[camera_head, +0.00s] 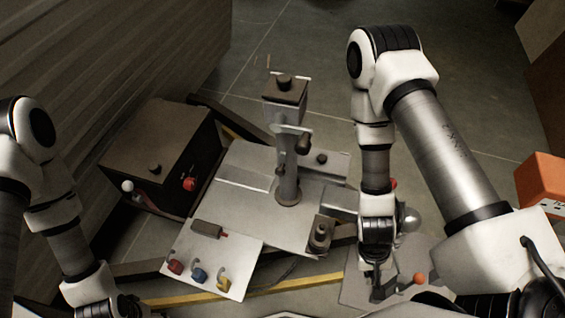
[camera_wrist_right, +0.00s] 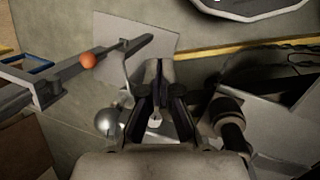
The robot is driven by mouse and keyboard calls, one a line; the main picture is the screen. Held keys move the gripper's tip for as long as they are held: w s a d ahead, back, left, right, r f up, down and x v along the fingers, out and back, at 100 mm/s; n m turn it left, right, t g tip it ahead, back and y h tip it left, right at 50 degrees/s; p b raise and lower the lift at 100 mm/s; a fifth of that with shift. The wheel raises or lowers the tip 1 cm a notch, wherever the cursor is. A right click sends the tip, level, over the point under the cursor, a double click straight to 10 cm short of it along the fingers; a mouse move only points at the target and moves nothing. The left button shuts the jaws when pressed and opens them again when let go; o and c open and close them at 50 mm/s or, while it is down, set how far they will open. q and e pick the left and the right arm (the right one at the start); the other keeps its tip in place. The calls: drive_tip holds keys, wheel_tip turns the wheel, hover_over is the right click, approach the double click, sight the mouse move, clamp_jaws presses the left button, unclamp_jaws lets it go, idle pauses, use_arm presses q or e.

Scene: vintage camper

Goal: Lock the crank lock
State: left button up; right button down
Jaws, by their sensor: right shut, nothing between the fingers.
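I cannot tell for sure which part is the crank lock. A metal post (camera_head: 288,180) stands on the grey plate in the head view, with a crank-like part (camera_head: 301,142) on its side. A lever with an orange ball knob (camera_head: 418,278) is at the lower right; the knob (camera_wrist_right: 88,60) also shows in the wrist view, left of my fingers. My right gripper (camera_head: 376,278) points down just left of that knob and is shut and empty; its dark fingers (camera_wrist_right: 159,90) meet in the wrist view. My left arm ends at the bottom edge, its fingers out of frame.
A silver ball (camera_head: 410,219) sits beside my right wrist. A dark box (camera_head: 160,155) with a red knob is at the left. A tilted panel (camera_head: 208,262) carries red, blue and yellow parts. A short cylinder (camera_head: 320,236) stands between post and gripper. An orange box (camera_head: 541,180) is at the right.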

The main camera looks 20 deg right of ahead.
drive_tip(key=w+a+r+m+y, duration=0.2)
drive_tip(key=w+a+m+y, duration=0.5)
drive_tip(key=w+m, duration=0.5)
use_arm(q)
drive_tip(key=shift+w+a+f+b, duration=0.1)
drive_tip(key=shift+w+f+b, duration=0.35)
drive_tip(key=shift+f+b, duration=0.25)
use_arm(e)
drive_tip(key=w+d+r+m+t, duration=0.1)
drive_tip(key=w+r+m+t, duration=0.1)
drive_tip(key=w+m+t, duration=0.2)
drive_tip(key=w+d+r+m+t+y, duration=0.1)
drive_tip(key=w+m+t, duration=0.3)
drive_tip(key=w, duration=0.6)
drive_tip(key=shift+w+d+r+m, duration=0.4)
drive_tip(key=shift+r+m, duration=0.1)
drive_tip(key=shift+r, duration=0.35)
